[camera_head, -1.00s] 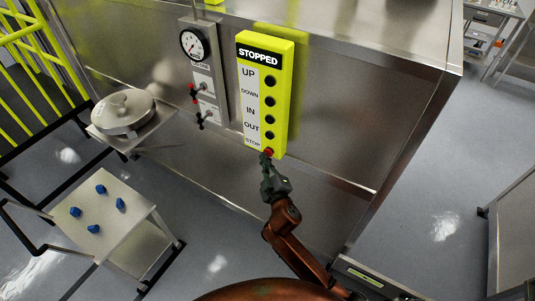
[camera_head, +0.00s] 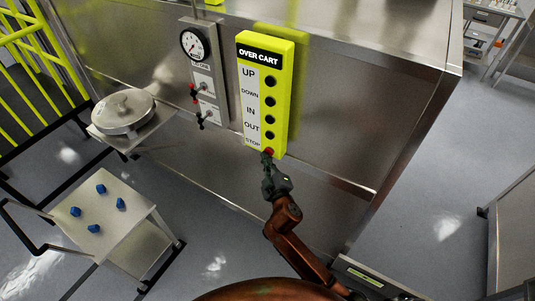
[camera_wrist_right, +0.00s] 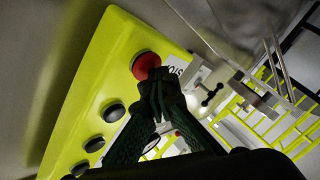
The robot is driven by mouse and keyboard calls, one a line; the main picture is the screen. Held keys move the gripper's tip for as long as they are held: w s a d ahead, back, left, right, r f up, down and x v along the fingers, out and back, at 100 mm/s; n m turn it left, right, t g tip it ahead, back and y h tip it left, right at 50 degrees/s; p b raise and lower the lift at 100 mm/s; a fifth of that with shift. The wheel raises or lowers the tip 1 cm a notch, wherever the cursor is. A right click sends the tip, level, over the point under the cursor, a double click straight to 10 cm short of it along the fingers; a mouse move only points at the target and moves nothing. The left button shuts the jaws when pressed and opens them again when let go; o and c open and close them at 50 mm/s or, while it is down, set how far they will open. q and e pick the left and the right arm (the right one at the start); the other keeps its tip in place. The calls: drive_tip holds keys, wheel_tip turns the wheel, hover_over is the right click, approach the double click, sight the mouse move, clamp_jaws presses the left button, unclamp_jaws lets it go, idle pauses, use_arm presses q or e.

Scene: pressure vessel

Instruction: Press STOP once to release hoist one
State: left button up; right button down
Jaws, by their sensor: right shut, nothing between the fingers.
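The yellow control box (camera_head: 284,92) hangs on the steel vessel wall. Below are black buttons beside the labels UP, DOWN, IN and OUT, and a red STOP button (camera_head: 268,151) at the bottom. The right wrist view shows the red STOP button (camera_wrist_right: 145,66) large, with black buttons (camera_wrist_right: 113,112) along the box. My right gripper (camera_head: 267,159) is shut and empty, its tips at the STOP button. In the right wrist view the fingertips (camera_wrist_right: 158,78) overlap the button's edge; I cannot tell if they press it. My left gripper is not in view.
A gauge panel (camera_head: 209,75) with small valves is left of the box. A round steel lid (camera_head: 122,112) rests on a bracket. A cart (camera_head: 80,206) with several blue knobs stands at lower left, near yellow railings (camera_head: 30,75).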

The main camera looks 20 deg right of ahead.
drive_tip(key=shift+s, duration=0.1)
drive_tip(key=shift+s+a, duration=0.55)
drive_tip(key=s+a, duration=0.3)
drive_tip(key=shift+s+a, duration=0.25)
drive_tip(key=shift+a, duration=0.05)
idle(0.3)
idle(0.6)
